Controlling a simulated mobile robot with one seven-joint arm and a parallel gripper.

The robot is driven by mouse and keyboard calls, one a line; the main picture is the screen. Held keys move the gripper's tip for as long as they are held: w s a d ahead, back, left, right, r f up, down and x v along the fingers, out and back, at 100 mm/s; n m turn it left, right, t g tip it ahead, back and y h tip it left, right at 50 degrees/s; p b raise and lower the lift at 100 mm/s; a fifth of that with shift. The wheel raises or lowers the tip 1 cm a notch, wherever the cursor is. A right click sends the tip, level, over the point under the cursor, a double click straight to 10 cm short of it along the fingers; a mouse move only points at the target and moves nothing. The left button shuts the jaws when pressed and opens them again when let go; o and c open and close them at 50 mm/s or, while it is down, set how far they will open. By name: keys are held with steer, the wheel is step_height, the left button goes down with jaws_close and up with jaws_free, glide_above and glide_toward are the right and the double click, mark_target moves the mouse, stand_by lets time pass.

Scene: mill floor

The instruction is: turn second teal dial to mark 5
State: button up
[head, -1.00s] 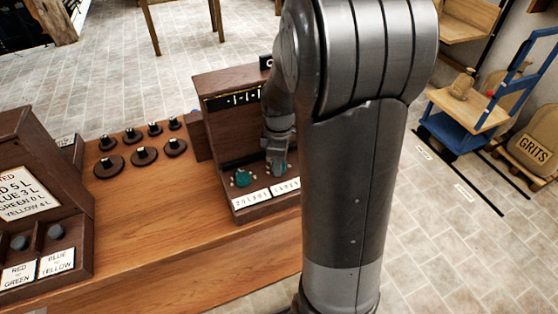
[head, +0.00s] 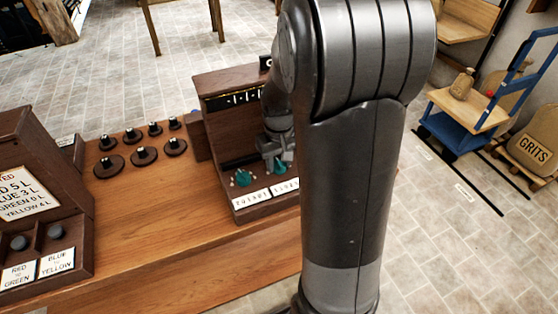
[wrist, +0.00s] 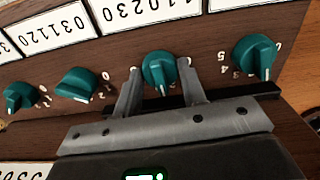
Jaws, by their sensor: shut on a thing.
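The second teal dial from the left in the head view (head: 276,171) is mostly hidden by my gripper (head: 273,163). In the wrist view this dial (wrist: 160,73) stands between the two fingers of my gripper (wrist: 159,67), which is shut on it. Its white pointer line faces down in the wrist picture. Its scale marks are mostly covered by the fingers, so I cannot read its mark. A neighbouring teal dial (head: 242,178) sits at the panel's left end; in the wrist view it is at the right (wrist: 256,57), with marks 3, 4 and 5 visible.
Two more teal dials (wrist: 77,84) (wrist: 22,97) show left in the wrist view. White number labels (head: 250,199) run along the dark wooden panel. Black knobs (head: 144,154) stand on the wooden bench left of it. My arm hides the panel's right part.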

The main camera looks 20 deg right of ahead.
steer(key=m, duration=0.4)
steer(key=shift+m, duration=0.4)
steer(key=m, duration=0.9)
steer(key=shift+m, duration=1.9)
steer(key=o, duration=1)
